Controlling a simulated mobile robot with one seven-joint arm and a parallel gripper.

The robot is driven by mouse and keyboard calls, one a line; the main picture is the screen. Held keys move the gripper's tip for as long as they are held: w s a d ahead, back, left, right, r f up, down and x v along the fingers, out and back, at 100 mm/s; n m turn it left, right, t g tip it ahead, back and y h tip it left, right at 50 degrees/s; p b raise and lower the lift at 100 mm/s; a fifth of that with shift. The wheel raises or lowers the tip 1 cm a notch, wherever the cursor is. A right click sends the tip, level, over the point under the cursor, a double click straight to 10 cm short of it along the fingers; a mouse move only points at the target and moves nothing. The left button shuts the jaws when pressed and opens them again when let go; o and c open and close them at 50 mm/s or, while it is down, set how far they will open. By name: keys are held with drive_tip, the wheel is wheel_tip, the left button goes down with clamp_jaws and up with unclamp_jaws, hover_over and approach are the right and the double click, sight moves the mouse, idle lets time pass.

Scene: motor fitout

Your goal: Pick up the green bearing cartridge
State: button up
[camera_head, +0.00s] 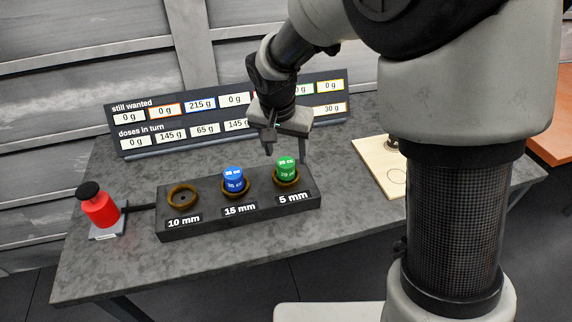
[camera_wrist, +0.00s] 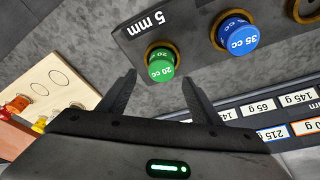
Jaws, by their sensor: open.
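The green bearing cartridge (camera_head: 286,168), marked "20 cc", stands upright in the ring socket labelled "5 mm" at the right end of the black block. In the wrist view the green cartridge (camera_wrist: 161,65) lies ahead of the fingertips, roughly between their lines. My gripper (camera_head: 286,152) is open and empty, just above and behind the green cartridge. In the wrist view my gripper (camera_wrist: 160,78) has its two fingers spread wide apart, and nothing is between them.
A blue cartridge (camera_head: 234,179) stands in the "15 mm" socket beside it. The "10 mm" socket (camera_head: 183,197) is empty. A red bottle (camera_head: 101,209) stands at the left. A display board (camera_head: 140,138) stands behind the block. A wooden board (camera_head: 374,163) lies at the right.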

sight(286, 162)
drive_tip(key=x, duration=0.5)
drive_tip(key=shift+s+a+f, duration=0.15)
drive_tip(key=shift+s, duration=0.05)
drive_tip(key=shift+c, duration=0.3)
drive_tip(key=c, duration=1.4)
